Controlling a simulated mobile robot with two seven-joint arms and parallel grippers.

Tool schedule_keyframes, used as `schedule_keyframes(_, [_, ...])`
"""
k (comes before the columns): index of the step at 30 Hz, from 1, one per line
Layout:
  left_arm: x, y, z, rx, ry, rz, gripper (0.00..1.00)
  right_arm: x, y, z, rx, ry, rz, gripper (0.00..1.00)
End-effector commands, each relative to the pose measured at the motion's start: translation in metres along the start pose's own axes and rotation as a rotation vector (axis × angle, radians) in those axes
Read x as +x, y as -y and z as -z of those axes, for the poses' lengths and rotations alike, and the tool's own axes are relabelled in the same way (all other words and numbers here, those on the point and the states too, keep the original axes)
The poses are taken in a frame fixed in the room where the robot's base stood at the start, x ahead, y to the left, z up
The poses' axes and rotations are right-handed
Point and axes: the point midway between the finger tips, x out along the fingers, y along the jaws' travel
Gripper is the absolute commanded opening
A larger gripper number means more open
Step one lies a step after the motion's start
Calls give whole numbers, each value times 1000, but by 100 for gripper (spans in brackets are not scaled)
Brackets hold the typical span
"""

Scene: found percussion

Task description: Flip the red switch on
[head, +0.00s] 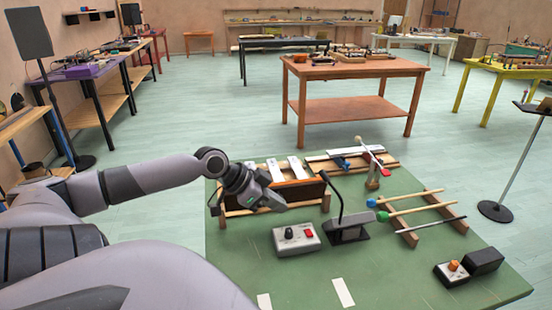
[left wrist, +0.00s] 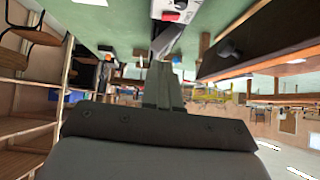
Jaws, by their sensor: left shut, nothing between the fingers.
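The red switch (head: 309,233) sits on top of a small pale box (head: 296,244), beside a black knob (head: 289,233), on the green table. Whether the switch is on cannot be told. In the left wrist view the red switch (left wrist: 170,17) shows at the top edge, on the partly cropped box (left wrist: 186,8). My left gripper (head: 281,206) is shut and empty, above the table and behind the box in the head view, apart from the switch. Its closed fingers (left wrist: 163,80) point towards the box in the left wrist view. My right gripper is out of view.
A black stand with a thin bent stem (head: 347,229) is just right of the box. A wooden frame with white bars (head: 297,168) lies behind my left gripper. Mallets on rails (head: 410,203) and a dark box with an orange knob (head: 452,272) lie right. The front-left tabletop is mostly clear.

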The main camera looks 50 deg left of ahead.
Motion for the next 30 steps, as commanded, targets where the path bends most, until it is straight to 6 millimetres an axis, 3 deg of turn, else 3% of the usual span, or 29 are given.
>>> schedule_keyframes(14, [1, 1, 0, -3, 4, -2, 0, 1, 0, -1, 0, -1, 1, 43])
schedule_keyframes(30, [24, 14, 3, -46, 129, -55, 0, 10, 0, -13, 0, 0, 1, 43])
